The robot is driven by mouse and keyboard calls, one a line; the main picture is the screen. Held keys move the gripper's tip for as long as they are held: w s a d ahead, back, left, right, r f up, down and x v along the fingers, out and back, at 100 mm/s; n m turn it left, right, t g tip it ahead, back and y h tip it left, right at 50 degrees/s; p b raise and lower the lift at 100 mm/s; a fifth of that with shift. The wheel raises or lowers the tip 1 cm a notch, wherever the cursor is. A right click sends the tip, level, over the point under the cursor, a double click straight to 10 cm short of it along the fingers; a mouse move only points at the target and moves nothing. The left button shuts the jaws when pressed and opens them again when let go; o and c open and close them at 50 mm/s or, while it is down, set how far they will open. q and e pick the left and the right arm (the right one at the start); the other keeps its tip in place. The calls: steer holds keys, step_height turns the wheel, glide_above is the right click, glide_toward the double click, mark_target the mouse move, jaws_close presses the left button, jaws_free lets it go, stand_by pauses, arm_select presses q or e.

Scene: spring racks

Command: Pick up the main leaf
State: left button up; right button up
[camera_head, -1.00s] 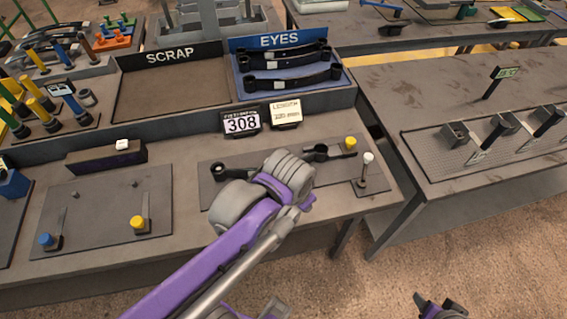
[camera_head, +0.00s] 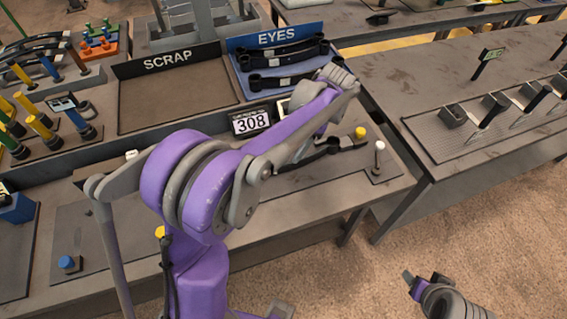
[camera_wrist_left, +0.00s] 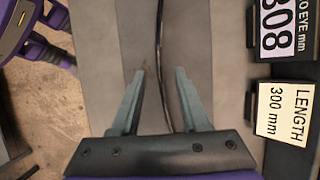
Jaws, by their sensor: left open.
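The main leaf (camera_head: 318,156), a dark curved strip, lies on the grey gauge plate on the near bench, partly hidden behind my left arm. In the left wrist view, a thin dark strip (camera_wrist_left: 159,50), seemingly this leaf, runs lengthwise between the fingers. My left gripper (camera_wrist_left: 160,72) is open with one finger on each side of the strip; contact cannot be told. My right gripper (camera_head: 424,281) is low at the bottom right, over the floor, away from the leaf.
The 308 display (camera_head: 251,122) stands behind the plate, with a LENGTH 300 mm card (camera_wrist_left: 286,112) beside it. A yellow knob (camera_head: 360,132) and a white-topped post (camera_head: 379,146) stand to the right. Behind are the EYES tray (camera_head: 277,38) with dark leaves and the empty SCRAP tray (camera_head: 172,95).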

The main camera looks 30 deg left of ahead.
mark_target(284, 164)
arm_select(q)
steer(key=x, duration=0.6)
steer(key=shift+s+a+f, duration=0.25)
steer(key=shift+s+f, duration=0.05)
steer(key=shift+s, duration=0.05)
jaws_close()
stand_by(1.1)
